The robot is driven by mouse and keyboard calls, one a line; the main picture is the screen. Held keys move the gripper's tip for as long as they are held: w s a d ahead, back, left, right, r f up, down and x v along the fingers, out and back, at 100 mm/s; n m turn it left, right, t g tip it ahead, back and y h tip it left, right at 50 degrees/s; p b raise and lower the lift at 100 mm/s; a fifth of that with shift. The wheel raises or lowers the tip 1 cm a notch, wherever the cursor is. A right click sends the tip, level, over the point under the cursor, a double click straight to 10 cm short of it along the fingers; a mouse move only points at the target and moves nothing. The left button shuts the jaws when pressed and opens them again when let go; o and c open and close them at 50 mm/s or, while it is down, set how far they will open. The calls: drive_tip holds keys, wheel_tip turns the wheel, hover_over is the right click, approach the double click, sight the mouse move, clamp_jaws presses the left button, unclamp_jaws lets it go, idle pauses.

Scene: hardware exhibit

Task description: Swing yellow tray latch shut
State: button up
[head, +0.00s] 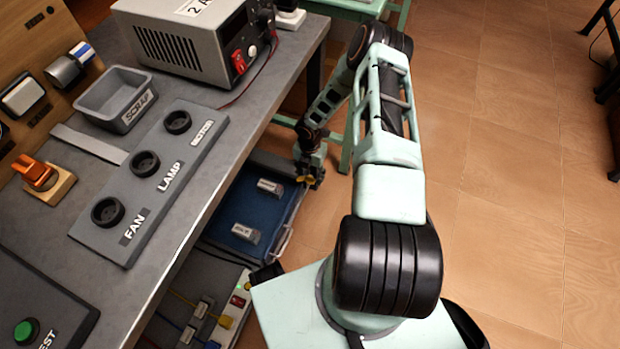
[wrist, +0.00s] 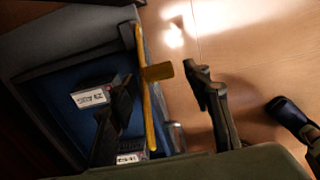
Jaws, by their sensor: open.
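The yellow tray latch (wrist: 158,72) shows in the wrist view as a flat tab. It sticks out to the right from a thin yellow strip along the right edge of a blue tray (wrist: 62,115). My gripper (wrist: 160,88) is open, with one dark finger over the tray and the other over the floor. The tab appears between the fingers; I cannot tell whether either touches it. In the head view my gripper (head: 312,178) is low beside the tray (head: 262,212), under the bench edge. A small yellow patch there is partly hidden by the gripper.
Two grey labelled blocks (head: 246,233) (head: 270,186) lie in the tray. The grey workbench (head: 200,215) overhangs on the left, carrying a switch panel (head: 150,180) and a power supply (head: 195,40). A cable box (head: 215,305) stands in front of the tray. Open floor (head: 510,180) lies right.

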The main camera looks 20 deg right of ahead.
drive_tip(key=shift+f, duration=0.6)
drive_tip(key=shift+s+d, duration=0.1)
clamp_jaws()
